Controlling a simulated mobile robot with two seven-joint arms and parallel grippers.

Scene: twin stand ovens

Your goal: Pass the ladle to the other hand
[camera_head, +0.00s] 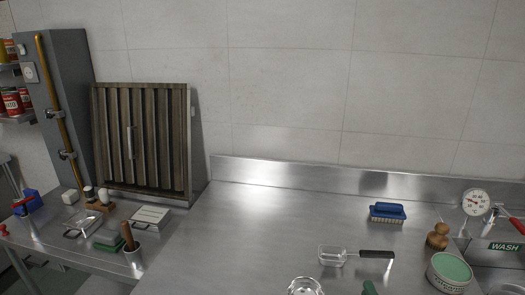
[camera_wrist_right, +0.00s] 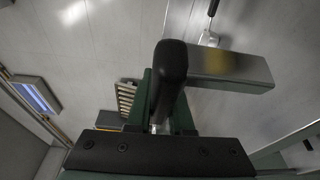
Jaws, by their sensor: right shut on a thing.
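My right gripper (camera_wrist_right: 163,112) shows large in the right wrist view. Its green fingers are shut on a thick black handle, which I take for the ladle (camera_wrist_right: 172,65). A shiny flat-looking steel part juts to the right from behind the handle. In the head view only a green tip of my right gripper (camera_head: 369,288) shows at the bottom edge. A round shiny metal bowl shape, probably the ladle's bowl (camera_head: 305,286), is cut off at the bottom edge, left of that tip. My left gripper is not in view.
A steel scoop with a black handle (camera_head: 333,255) lies on the steel counter (camera_head: 255,225). A blue brush (camera_head: 387,211), a wooden-knobbed brush (camera_head: 437,237) and a green-topped tin (camera_head: 450,270) stand to the right. A slatted filter (camera_head: 140,140) leans on the wall at left.

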